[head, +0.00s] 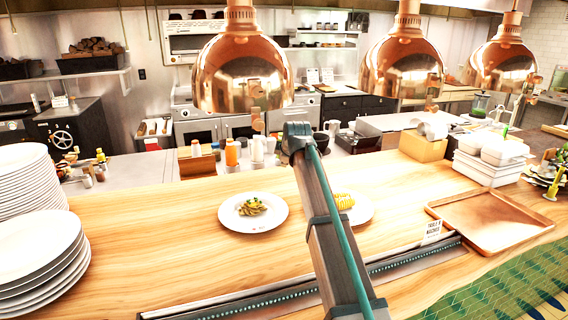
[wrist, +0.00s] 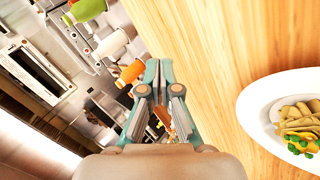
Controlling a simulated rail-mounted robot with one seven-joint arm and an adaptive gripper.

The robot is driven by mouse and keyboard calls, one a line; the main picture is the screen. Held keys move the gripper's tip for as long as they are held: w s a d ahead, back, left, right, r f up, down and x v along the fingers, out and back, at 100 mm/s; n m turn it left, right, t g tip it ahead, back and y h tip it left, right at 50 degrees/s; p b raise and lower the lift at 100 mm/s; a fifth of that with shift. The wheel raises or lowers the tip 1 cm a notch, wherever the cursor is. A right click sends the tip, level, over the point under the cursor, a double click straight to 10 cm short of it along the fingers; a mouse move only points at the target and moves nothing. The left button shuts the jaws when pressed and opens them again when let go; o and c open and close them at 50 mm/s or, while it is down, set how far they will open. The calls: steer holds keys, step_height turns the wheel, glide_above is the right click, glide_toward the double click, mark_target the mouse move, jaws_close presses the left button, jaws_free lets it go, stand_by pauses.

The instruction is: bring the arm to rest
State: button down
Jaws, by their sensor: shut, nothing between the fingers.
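My gripper (wrist: 158,75) shows in the wrist view with its two fingers together, shut and empty. Beyond its fingertips the wooden counter (wrist: 190,40) and the kitchen behind it appear tilted. In the head view my arm reaches up and away from the bottom edge across the counter (head: 150,260); my gripper cannot be made out there. A white plate of pasta (head: 253,212) lies left of the arm. A second plate (head: 362,212) with yellow food is partly hidden behind the arm. A plate of food (wrist: 262,112) shows at the right of the wrist view, apart from the gripper.
Copper heat lamps (head: 242,70) hang over the counter. Stacked white plates (head: 35,255) stand at the left. A copper tray (head: 490,218) lies at the right, near white containers (head: 490,165). Bottles (head: 232,153) stand behind the counter. The wood left of the pasta plate is clear.

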steer(key=s+d+r+p, duration=0.1)
steer(key=s+d+p, duration=0.2)
steer(key=s, duration=0.8)
steer(key=shift+s+d, duration=0.25)
steer(key=shift+d, duration=0.1)
